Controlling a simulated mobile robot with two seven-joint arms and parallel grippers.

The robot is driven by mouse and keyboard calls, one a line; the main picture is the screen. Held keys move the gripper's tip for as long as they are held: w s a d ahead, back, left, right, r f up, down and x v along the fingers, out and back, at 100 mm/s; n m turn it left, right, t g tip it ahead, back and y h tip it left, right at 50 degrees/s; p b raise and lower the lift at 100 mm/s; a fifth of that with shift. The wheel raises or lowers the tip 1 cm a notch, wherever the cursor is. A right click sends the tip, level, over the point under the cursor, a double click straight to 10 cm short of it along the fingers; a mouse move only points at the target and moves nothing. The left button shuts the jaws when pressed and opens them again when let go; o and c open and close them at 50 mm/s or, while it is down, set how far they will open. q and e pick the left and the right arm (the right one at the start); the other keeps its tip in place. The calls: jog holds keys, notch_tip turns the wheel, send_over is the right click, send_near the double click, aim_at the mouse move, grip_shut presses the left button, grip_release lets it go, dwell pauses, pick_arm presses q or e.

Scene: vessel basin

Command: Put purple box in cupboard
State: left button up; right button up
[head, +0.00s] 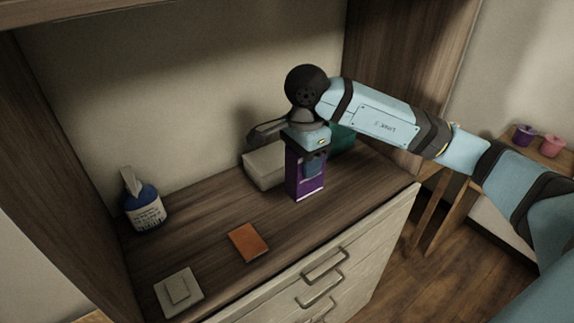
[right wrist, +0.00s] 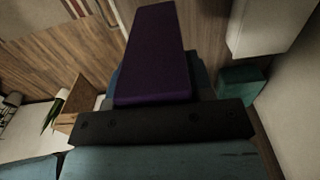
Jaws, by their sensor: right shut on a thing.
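The purple box (head: 304,180) stands upright on the wooden top of the cupboard (head: 214,212), near its front edge. My right gripper (head: 314,160) reaches down over the box from above and is shut on it. In the right wrist view the box (right wrist: 157,55) fills the upper middle, between the fingers. The fingertips are mostly hidden by the box and the gripper body. My left gripper is in neither view.
A pale box (head: 263,166) and a teal object (head: 342,139) stand close behind the purple box. Drawers with handles (head: 325,264) face the front.

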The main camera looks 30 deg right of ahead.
jog(key=shift+a+r+n, duration=0.45)
jog(key=shift+r+n, duration=0.05)
jog(key=shift+n, duration=0.5)
jog(key=a+n+p, duration=0.1)
jog(key=n+p, duration=0.3)
jog(key=n, duration=0.1)
jog(key=s+a+n+p, duration=0.1)
jog(key=a+n+p, duration=0.1)
jog(key=n+p, duration=0.3)
jog(key=s+a+n+p, duration=0.1)
jog(key=a+n+p, duration=0.1)
jog(key=n+p, duration=0.2)
jog(key=shift+s+a+r+n, duration=0.1)
jog(key=shift+a+r+n, duration=0.15)
jog(key=shift+n, duration=0.35)
